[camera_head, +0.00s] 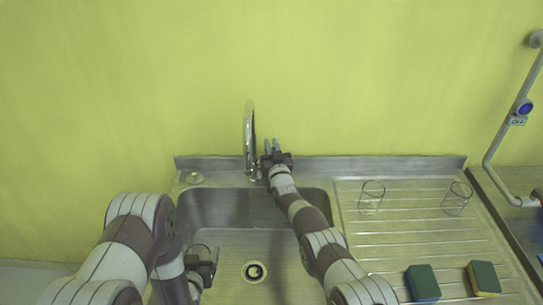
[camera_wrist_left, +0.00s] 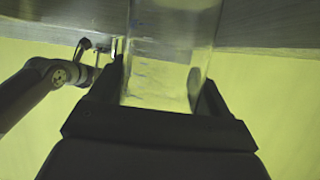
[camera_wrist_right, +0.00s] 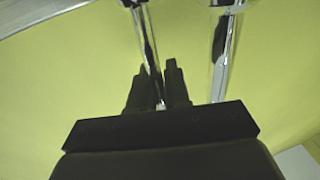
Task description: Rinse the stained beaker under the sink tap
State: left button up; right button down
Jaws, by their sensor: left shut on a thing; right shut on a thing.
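The clear glass beaker (camera_wrist_left: 168,58) is between the fingers of my left gripper (camera_wrist_left: 163,95), which is shut on it. Faint bluish marks show on its wall. In the head view my left gripper (camera_head: 205,262) holds the beaker (camera_head: 199,249) over the left part of the sink basin (camera_head: 232,240), left of the drain. The curved chrome tap (camera_head: 249,135) stands at the back of the sink. My right gripper (camera_head: 271,150) is beside it, shut on the tap's thin metal lever (camera_wrist_right: 158,98). I cannot make out any running water.
Two clear glasses (camera_head: 371,197) (camera_head: 456,198) stand on the ribbed drainboard (camera_head: 400,240) at the right. My right arm crosses the basin. A grey pipe fitting (camera_head: 510,125) stands at the far right.

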pick_arm(q)
jog(key=shift+r, duration=0.15)
jog(key=shift+w, duration=0.1)
pick_arm(e)
jog(key=c, duration=1.2)
grip_release()
jog(key=shift+o, duration=0.2)
pick_arm(q)
jog(key=shift+r, duration=0.1)
pick_arm(e)
jog(key=s+p, duration=0.1)
jog(key=p, duration=0.1)
jog(key=s+p, duration=0.1)
jog(key=p, duration=0.1)
jog(key=shift+s+d+r+p, duration=0.2)
jog(key=shift+r+p, duration=0.1)
jog(key=shift+p, duration=0.1)
pick_arm(q)
notch_tip(320, 180, up, 5)
jog(key=shift+r+p, duration=0.2)
jog(key=shift+p, duration=0.3)
pick_arm(e)
jog(key=f+v, duration=0.1)
jog(key=v, duration=0.8)
jog(key=shift+s, duration=0.25)
jog(key=shift+d, duration=0.1)
